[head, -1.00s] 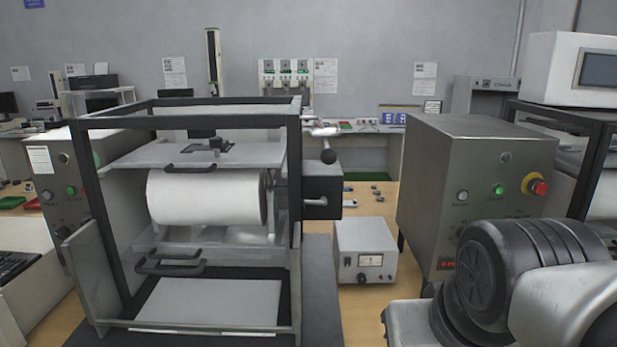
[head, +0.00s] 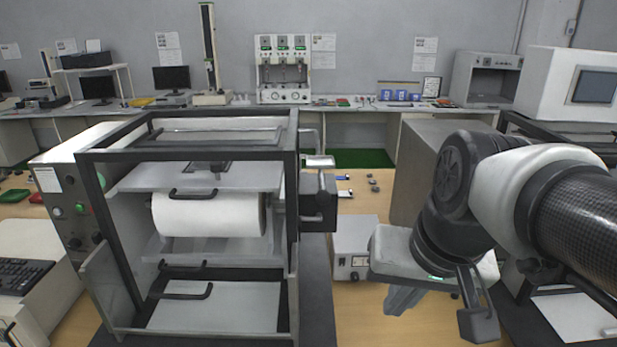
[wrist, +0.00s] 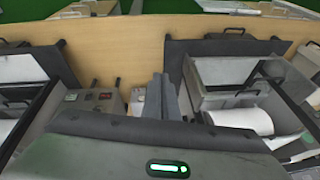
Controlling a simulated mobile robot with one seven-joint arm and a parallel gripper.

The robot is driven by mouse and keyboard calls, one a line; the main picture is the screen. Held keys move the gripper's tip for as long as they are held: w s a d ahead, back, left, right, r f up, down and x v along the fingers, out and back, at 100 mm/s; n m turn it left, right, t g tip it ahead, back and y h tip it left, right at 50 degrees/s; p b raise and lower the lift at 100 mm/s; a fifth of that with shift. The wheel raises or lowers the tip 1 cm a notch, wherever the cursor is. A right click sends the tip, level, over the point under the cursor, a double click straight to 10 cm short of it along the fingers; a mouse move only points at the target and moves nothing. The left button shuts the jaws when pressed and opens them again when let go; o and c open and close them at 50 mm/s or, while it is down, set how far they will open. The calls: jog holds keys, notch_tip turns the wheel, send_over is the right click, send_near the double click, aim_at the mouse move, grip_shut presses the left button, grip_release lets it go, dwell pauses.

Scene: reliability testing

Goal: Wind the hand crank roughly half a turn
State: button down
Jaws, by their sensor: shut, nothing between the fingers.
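The hand crank shows as a small dark knob (head: 322,197) by a dark box (head: 318,222) on the right side of the black-framed machine (head: 292,160). Its arm is hard to make out. My gripper (head: 403,300) hangs to the right of the crank, apart from it, over the grey meter box area. Its fingers point down and are together in the wrist view (wrist: 158,92), with nothing between them. The machine's white roll (head: 208,214) also shows at the right of the wrist view (wrist: 240,121). I cannot make out the crank in the wrist view.
A grey meter box (head: 352,250) stands right of the machine, partly behind my gripper. A tall metal control cabinet (head: 412,165) is behind my arm. Small parts (head: 373,182) lie on the wooden table. A keyboard (head: 22,275) is at the far left.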

jog(key=w+a+f+m+g+y+b, duration=0.35)
jog(key=w+f+m+y, duration=0.2)
jog(key=w, duration=0.25)
jog(key=w+a+f+m+g+y+b, duration=0.2)
jog(key=w+a+f+m+g+y, duration=0.25)
jog(key=w, duration=0.45)
jog(key=w+d+f+m+t+y+b, duration=0.2)
jog(key=w+d+f+m+t+y, duration=0.15)
jog(key=w+f+m+y, duration=0.2)
jog(key=w+d+f+m+t+y+b, duration=0.25)
jog(key=w+d+f+m+y, duration=0.2)
jog(key=w, duration=0.25)
jog(key=w+a+r+p, duration=0.1)
jog(key=a+r, duration=0.4)
jog(key=a, duration=0.5)
jog(key=shift+w+a+r+t+p, duration=0.3)
jog(key=shift+w+a+r+p, duration=0.1)
jog(key=shift+w, duration=0.25)
jog(key=shift+a, duration=0.15)
